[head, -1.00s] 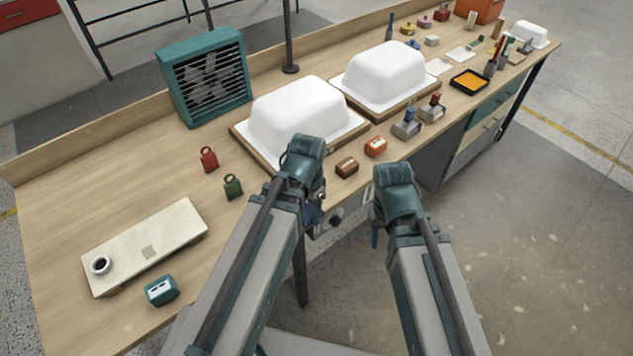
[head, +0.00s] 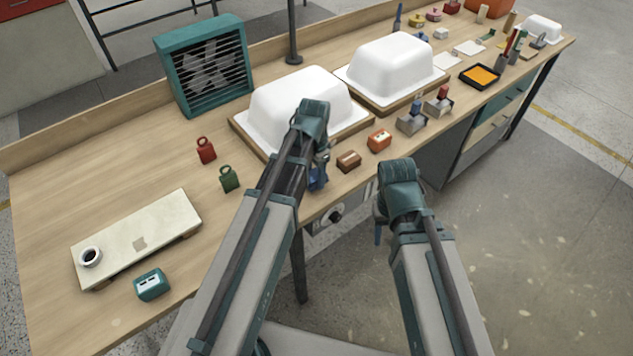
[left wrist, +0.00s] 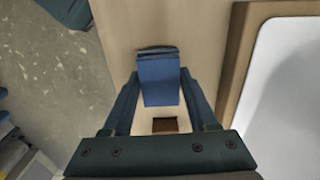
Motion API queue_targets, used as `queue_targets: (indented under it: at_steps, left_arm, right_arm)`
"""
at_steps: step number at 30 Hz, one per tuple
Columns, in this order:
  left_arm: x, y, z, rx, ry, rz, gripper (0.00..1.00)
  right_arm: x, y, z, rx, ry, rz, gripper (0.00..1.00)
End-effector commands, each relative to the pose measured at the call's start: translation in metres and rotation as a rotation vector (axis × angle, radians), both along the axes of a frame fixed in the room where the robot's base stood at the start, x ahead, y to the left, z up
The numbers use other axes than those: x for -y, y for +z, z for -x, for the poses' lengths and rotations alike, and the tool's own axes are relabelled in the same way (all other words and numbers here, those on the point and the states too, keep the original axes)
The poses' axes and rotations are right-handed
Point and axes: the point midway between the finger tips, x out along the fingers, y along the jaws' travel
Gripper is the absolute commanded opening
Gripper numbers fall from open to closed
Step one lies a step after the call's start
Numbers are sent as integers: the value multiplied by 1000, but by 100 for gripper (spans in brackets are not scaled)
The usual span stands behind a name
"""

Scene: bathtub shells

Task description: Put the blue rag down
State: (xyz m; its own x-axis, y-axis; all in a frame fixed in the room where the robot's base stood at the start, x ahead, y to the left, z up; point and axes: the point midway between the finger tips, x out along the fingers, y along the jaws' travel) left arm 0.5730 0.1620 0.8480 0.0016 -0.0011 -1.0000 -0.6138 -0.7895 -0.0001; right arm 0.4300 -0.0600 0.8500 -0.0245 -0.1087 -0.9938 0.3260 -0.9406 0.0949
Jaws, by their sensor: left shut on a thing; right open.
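The blue rag (left wrist: 158,80) shows as a flat-sided folded piece between the fingers in the left wrist view. My left gripper (left wrist: 160,95) is shut on it. In the head view my left gripper (head: 318,178) hangs over the front edge of the bench, beside the nearer white tub shell, and the rag cannot be told clearly from the blue fingers. The bench top (head: 110,200) shows below the rag in the wrist view; whether they touch cannot be told. My right gripper (head: 379,235) is open and empty, in front of the bench over the floor.
Two white tub shells (head: 300,100) (head: 392,68) stand on wooden boards.

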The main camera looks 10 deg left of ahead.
Motion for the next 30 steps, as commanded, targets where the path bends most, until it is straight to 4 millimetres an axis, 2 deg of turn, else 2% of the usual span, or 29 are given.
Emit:
queue_targets:
  at_steps: [1,2,15,16,20,30]
  left_arm:
    - [-2,-12,0,0,0,0,14]
    - [-2,-14,0,0,0,0,14]
    - [-3,-18,0,0,-1,0,14]
    - [-3,-16,0,0,-1,0,64]
    - [-3,-16,0,0,-1,0,88]
    - [-3,-15,0,0,-1,0,89]
  right_arm:
    - [0,-12,0,0,0,0,50]
    - [0,-14,0,0,0,0,50]
    - [0,-18,0,0,0,0,50]
    - [0,-16,0,0,0,0,50]
    - [0,-15,0,0,0,0,50]
    - [0,-15,0,0,0,0,50]
